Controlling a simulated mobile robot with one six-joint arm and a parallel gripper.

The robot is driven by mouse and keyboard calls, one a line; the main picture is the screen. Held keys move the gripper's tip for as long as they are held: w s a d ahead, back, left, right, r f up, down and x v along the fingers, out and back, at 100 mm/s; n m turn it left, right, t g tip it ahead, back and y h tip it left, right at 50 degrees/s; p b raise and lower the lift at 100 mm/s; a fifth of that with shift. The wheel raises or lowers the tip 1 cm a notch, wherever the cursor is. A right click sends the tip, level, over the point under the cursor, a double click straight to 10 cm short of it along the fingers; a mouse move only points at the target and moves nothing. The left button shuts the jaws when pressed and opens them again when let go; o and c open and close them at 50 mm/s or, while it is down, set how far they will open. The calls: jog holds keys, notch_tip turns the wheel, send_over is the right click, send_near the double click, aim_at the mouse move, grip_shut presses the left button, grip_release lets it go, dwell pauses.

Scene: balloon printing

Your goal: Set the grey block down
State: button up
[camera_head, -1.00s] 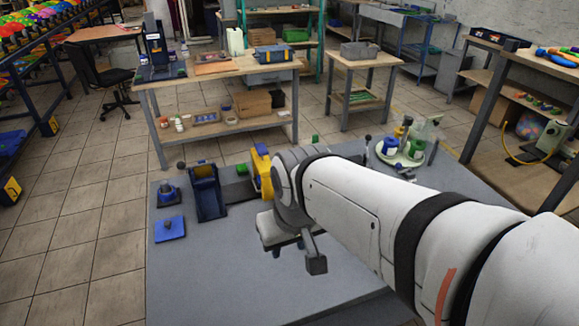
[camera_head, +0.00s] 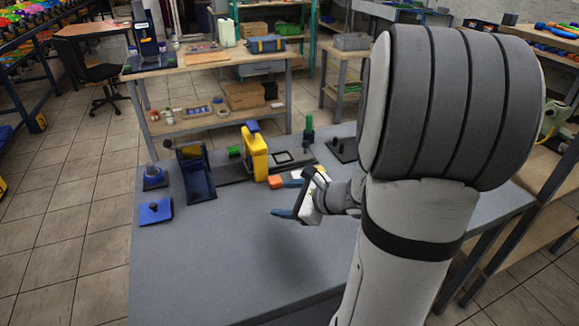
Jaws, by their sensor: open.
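My gripper (camera_head: 281,198) is low over the front middle of the grey table (camera_head: 220,260), pointing left. Its two blue-tipped fingers are spread, with no object seen between them. A small orange piece (camera_head: 275,182) shows right beside the far fingertip; I cannot tell whether they touch. I cannot make out a separate grey block; my arm hides the right part of the table.
A yellow upright frame (camera_head: 254,155), a dark blue holder (camera_head: 196,172) and a blue plate (camera_head: 155,211) stand left of and beyond my gripper. A green-topped piece (camera_head: 309,130) is farther back. The table's front left is clear.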

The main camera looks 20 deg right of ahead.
jog(key=d+f+m+t+h, duration=0.1)
jog(key=d+f+m+h, duration=0.1)
jog(key=d, duration=0.3)
jog(key=d+f+m+t+h+b, duration=0.1)
jog(key=d+f+m+h, duration=0.1)
jog(key=d+m, duration=0.3)
jog(key=d+f+m+t+h+b, duration=0.1)
jog(key=d+f+m+h, duration=0.1)
jog(key=d+f+m, duration=0.1)
jog(key=shift+w+d+f+m+h, duration=0.15)
jog(key=shift+d+m+h, duration=0.15)
jog(key=shift+d+m, duration=0.75)
jog(key=shift+w+d+f+n, duration=0.15)
jog(key=shift+w+d+n, duration=0.1)
jog(key=shift+d, duration=0.25)
jog(key=x, duration=0.4)
jog(key=d+x, duration=0.1)
jog(key=x, duration=0.2)
jog(key=c, duration=1.1)
jog(key=shift+r, duration=0.25)
jog(key=shift+c, duration=0.2)
